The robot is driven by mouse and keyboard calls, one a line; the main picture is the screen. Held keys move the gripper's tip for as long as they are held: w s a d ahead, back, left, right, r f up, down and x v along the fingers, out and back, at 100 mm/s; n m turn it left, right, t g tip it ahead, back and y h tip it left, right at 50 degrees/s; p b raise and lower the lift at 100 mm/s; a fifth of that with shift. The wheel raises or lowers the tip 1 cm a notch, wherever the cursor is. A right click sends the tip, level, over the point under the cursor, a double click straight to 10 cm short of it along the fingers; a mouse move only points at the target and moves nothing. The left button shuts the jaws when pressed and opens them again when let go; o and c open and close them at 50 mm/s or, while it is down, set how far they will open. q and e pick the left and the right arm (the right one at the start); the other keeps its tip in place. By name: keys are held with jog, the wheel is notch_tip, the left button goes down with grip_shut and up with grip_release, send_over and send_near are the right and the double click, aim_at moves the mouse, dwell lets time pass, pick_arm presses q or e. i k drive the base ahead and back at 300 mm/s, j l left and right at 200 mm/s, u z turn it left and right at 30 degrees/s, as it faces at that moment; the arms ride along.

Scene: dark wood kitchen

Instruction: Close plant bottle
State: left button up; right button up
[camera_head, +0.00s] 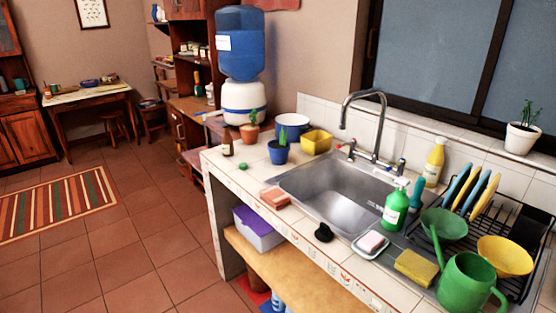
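A small brown bottle (227,145) stands upright on the left end of the tiled counter (228,180). A small green round thing, perhaps a cap (243,166), lies on the counter just in front and to the right of the bottle. The bottle's top is too small to tell whether anything covers it. A potted plant in a terracotta pot (249,133) and one in a blue pot (278,153) stand close to the right of the bottle. Neither of my grippers is in view.
A metal sink (340,190) with a tap is right of the pots. A red-brown block (275,197) and a black object (323,233) lie along the front edge. A green soap bottle (395,208), dish rack and green watering can (466,285) crowd the right. The tiled floor (150,240) left is open.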

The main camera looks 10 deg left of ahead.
aim_at(227, 142)
jog(key=i+j+z, duration=0.25)
jog(key=j, duration=0.35)
jog(key=i+j+z, duration=0.3)
jog(key=j, duration=0.45)
jog(key=i+j+z, duration=0.15)
jog(key=j, duration=0.2)
jog(key=i+j, duration=0.15)
jog(key=j, duration=0.25)
jog(key=i+j, duration=0.1)
jog(key=j, duration=0.35)
jog(key=i+j, duration=0.15)
jog(key=j, duration=0.25)
jog(key=i+j, duration=0.15)
jog(key=j, duration=0.3)
jog(key=i+j, duration=0.15)
jog(key=j, duration=0.25)
jog(key=i+j+z, duration=0.1)
jog(key=j, duration=0.3)
jog(key=i+j, duration=0.15)
jog(key=j, duration=0.3)
